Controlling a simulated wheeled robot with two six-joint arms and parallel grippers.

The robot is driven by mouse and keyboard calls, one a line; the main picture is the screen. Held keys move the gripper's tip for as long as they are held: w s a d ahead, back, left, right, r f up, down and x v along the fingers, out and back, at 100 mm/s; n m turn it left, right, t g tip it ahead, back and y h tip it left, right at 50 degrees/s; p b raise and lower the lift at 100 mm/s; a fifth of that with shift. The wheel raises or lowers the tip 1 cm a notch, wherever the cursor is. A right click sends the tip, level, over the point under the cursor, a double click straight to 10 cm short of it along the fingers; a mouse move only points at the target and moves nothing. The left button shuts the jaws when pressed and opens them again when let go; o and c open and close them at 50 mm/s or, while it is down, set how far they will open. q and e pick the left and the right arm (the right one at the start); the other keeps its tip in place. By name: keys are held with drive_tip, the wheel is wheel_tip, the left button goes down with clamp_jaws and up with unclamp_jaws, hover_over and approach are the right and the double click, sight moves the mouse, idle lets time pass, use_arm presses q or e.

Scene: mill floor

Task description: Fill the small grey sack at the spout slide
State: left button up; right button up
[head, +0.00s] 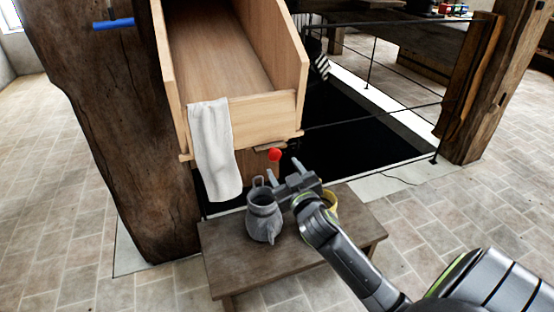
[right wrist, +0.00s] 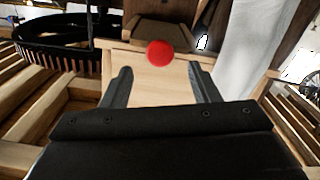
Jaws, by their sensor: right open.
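The wooden spout (head: 262,112) slopes down toward me and ends in a flat front board. A red knob (head: 274,155) sits below that board, by a small wooden slide piece (head: 268,148). A pale whitish-grey cloth (head: 215,150), which may be the sack, hangs limp over the spout's left front edge. My right gripper (head: 283,167) is open and empty, just below the knob. In the right wrist view the red knob (right wrist: 160,52) shows between and beyond the open fingertips, apart from them. My left gripper is out of view.
A low wooden table (head: 230,258) stands below the spout. It bears a grey jug (head: 264,218) and a yellow mug (head: 331,203), partly hidden by my right gripper. A thick wooden post (head: 125,130) stands at left. A railed dark opening (head: 350,130) lies behind.

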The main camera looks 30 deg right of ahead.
sight(276, 156)
drive_tip(key=x, duration=0.5)
drive_tip(key=shift+w+d, duration=0.15)
drive_tip(key=shift+w, duration=0.2)
drive_tip(key=shift+s, duration=0.1)
clamp_jaws()
